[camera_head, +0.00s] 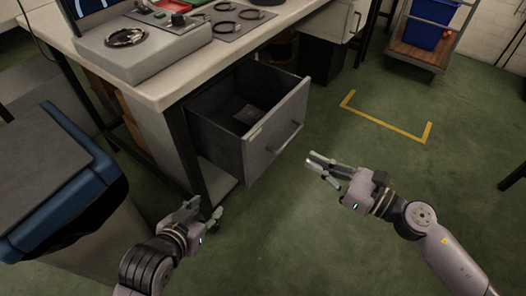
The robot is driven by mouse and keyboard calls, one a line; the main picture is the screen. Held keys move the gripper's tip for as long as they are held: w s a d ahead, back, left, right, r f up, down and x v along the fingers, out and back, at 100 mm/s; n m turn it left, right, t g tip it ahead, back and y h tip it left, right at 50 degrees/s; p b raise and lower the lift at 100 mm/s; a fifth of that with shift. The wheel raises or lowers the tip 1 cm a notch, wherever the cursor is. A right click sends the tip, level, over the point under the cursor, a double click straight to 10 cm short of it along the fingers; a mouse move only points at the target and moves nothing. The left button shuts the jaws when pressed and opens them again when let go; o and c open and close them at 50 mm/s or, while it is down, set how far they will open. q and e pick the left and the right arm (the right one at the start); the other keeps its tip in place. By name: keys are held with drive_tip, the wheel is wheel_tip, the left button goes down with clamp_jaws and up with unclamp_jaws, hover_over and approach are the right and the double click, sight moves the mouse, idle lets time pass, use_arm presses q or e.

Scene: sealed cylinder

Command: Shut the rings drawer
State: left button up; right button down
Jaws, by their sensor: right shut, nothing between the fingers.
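The rings drawer (275,133) is a grey drawer under the workbench, and it stands pulled out. Its front panel faces right and carries a bar handle and a small label. A small flat item (250,114) lies inside on the dark drawer floor. My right gripper (318,168) is shut and empty, just right of the drawer front and apart from it, fingers pointing left. My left gripper (206,212) is low at the left, below the drawer and near the bench leg; its fingers are small and partly hidden, so its opening is unclear.
The workbench (150,88) carries a grey box with a metal ring and a panel with several rings. Green floor with a yellow corner marking (385,122) is clear.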

drive_tip(key=n, duration=0.1)
drive_tip(key=p, duration=0.2)
approach(253, 133)
drive_tip(key=shift+g, duration=0.3)
drive_tip(key=x, duration=0.6)
drive_tip(key=shift+w, duration=0.15)
use_arm(q)
drive_tip(key=s+a+f+g+y, duration=0.1)
drive_tip(key=s+a+f+g, duration=0.2)
drive_tip(key=s, duration=0.6)
drive_tip(key=shift+s+a+f+g, duration=0.25)
drive_tip(key=shift+f+g, duration=0.4)
drive_tip(key=shift+g, duration=0.65)
use_arm(e)
drive_tip(key=shift+w+a, duration=0.3)
drive_tip(key=shift+a, duration=0.15)
drive_tip(key=shift+a, duration=0.1)
